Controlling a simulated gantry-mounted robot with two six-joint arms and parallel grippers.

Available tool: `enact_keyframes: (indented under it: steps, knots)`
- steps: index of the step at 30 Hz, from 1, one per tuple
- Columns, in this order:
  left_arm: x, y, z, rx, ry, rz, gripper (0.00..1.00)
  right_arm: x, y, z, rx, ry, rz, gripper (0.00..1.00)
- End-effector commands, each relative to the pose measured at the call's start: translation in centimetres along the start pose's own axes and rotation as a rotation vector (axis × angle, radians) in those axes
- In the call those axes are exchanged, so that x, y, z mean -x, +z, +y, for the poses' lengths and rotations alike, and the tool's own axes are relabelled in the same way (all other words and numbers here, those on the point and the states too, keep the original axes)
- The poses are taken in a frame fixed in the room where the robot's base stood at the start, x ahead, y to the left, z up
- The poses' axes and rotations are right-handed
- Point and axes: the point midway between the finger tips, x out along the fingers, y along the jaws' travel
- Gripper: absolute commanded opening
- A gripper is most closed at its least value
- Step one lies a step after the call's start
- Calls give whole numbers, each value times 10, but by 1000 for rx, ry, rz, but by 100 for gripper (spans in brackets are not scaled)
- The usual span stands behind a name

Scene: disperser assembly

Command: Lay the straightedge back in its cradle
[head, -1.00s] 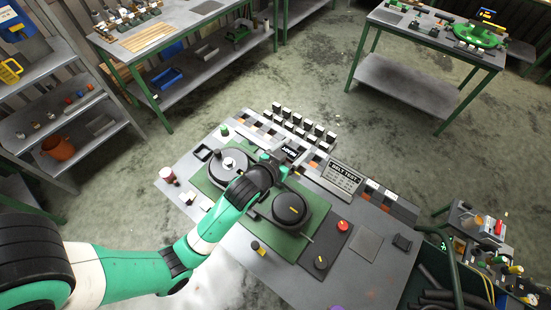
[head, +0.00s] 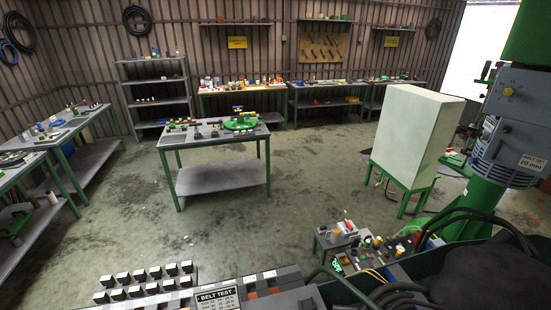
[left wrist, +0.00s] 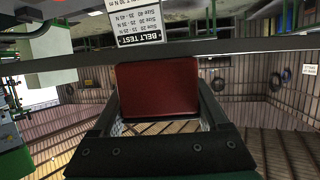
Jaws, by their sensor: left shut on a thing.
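In the left wrist view, which looks upside down, my left gripper (left wrist: 158,105) is shut on a red block (left wrist: 158,90). A long, thin dark grey bar (left wrist: 260,47) crosses the whole width right at the block's edge. Bar and block look like the straightedge and its grip. Both ends of the bar run out of the picture. Neither gripper shows in the head view. I cannot make out the cradle in either view.
The belt test sign (head: 218,299) stands at the bottom of the head view, beside several black-and-white blocks (head: 140,281). It also shows behind the bar in the left wrist view (left wrist: 137,22). A green-legged table (head: 222,179) and a white cabinet (head: 408,125) stand beyond open floor.

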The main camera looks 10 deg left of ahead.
Motion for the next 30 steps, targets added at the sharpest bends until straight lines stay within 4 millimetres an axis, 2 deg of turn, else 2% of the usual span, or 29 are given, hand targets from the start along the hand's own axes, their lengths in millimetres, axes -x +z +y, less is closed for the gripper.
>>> enact_keyframes:
  steps: [3, 6, 9, 12, 13, 15, 24, 30]
  knots:
    - [25, 9, 19, -24, 70, 4, 0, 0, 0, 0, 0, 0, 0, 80]
    - [45, 10, 32, -44, 124, 6, 0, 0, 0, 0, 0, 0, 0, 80]
    - [58, 0, 39, -57, 162, 10, 0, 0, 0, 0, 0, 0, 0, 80]
    - [63, -21, 45, -68, 194, 15, 0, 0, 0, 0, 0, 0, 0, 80]
    - [62, -20, 45, -72, 203, 10, 0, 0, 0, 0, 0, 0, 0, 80]
    - [68, -31, 45, -75, 201, 3, 0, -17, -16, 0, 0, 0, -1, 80]
    - [84, -56, 44, -73, 200, 2, 0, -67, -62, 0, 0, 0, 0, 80]
    - [94, -65, 42, -73, 199, 3, 0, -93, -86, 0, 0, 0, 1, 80]
